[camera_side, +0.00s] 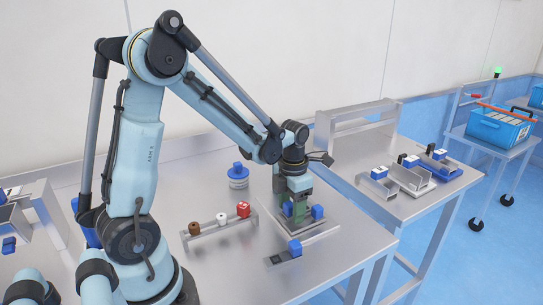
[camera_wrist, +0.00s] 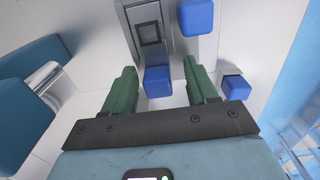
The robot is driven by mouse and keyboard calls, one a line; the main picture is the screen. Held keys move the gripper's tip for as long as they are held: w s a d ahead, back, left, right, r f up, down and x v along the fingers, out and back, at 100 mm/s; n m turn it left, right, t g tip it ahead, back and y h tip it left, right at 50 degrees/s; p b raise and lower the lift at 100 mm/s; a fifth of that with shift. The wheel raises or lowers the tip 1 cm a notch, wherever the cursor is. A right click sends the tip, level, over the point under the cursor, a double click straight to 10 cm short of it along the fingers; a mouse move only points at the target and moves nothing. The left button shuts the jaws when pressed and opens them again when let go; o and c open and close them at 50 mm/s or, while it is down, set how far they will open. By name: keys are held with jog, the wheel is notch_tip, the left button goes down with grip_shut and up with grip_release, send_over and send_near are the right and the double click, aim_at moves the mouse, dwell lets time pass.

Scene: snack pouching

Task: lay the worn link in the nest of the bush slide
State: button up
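My gripper (camera_side: 299,208) points down over a grey plate (camera_side: 270,235) on the near bench. In the wrist view its two green fingers (camera_wrist: 158,68) stand apart, with a blue block (camera_wrist: 157,81) between them and visible gaps on both sides. Just beyond that block is a grey metal piece with a dark square recess (camera_wrist: 150,33), which looks like the slide with its nest. In the side view a low grey bar with a blue block (camera_side: 295,248) lies in front of my gripper. I cannot tell which piece is the worn link.
More blue blocks (camera_wrist: 197,16) (camera_wrist: 236,88) stand to the right in the wrist view. A rail with brown, white and red (camera_side: 243,209) pieces lies left of my gripper. A round blue-topped item (camera_side: 238,175) stands behind. Trays (camera_side: 411,176) fill part of the right table.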

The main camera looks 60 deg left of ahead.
jog(key=shift+o, duration=0.2)
notch_tip(320, 180, up, 12)
dwell(0.8)
jog(key=s+d+m+t, duration=0.2)
jog(key=m, duration=1)
jog(key=s+d+m+t, duration=0.2)
jog(key=d+m, duration=0.1)
jog(key=m, duration=0.9)
jog(key=s+d+f+m+t, duration=0.1)
jog(key=s+d+m+t, duration=0.1)
jog(key=m, duration=1)
jog(key=shift+d+t, duration=0.6)
jog(key=shift+d, duration=0.15)
